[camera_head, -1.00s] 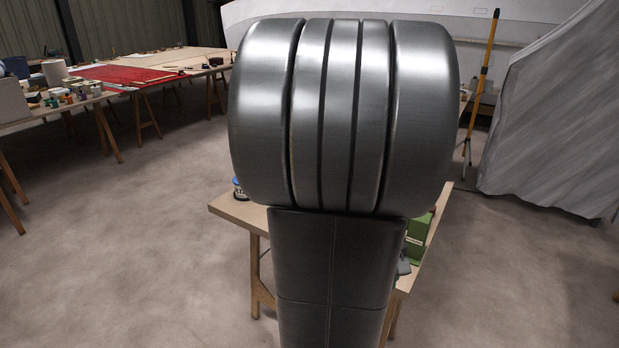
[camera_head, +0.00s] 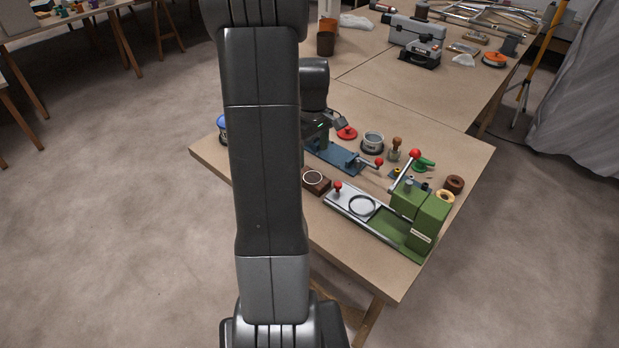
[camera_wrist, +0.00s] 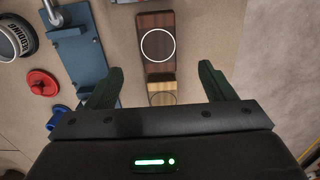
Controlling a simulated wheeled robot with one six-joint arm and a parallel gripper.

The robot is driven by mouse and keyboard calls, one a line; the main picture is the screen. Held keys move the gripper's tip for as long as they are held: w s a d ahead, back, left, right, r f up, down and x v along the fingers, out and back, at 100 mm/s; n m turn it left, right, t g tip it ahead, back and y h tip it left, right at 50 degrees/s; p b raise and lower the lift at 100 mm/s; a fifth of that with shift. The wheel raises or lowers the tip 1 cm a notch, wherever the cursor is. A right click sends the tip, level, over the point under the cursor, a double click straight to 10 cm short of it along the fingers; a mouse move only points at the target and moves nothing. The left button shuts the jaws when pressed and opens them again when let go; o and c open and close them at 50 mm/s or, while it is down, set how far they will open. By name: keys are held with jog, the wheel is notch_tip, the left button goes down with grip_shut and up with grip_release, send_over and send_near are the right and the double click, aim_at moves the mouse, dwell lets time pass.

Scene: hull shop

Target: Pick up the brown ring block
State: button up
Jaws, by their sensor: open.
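The brown ring block (camera_head: 316,186) is a small dark brown block with a pale ring on its top. In the head view it lies on the wooden table, just right of my arm, which may hide part of it. In the wrist view, the brown ring block (camera_wrist: 157,20) lies ahead of my gripper (camera_wrist: 160,72), roughly centred between the two dark green fingers. A lighter wooden part (camera_wrist: 161,87) with a faint ring shows at its near end, between the fingers. My gripper is open and empty, above the table; its height is hard to tell.
A blue fixture (camera_head: 340,157) lies behind the block. A green press (camera_head: 428,222) with a metal slide stands to its right. A red disc (camera_head: 347,133), a round tin (camera_head: 373,142) and a brown ring (camera_head: 453,184) are nearby. The table's front edge is close to the block.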

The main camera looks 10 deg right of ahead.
aim_at(313, 177)
notch_tip(313, 177, down, 10)
jog(key=shift+w+d+f, duration=0.1)
jog(key=shift+d, duration=0.05)
dwell(0.4)
jog(key=shift+c, duration=0.5)
jog(key=c, duration=1)
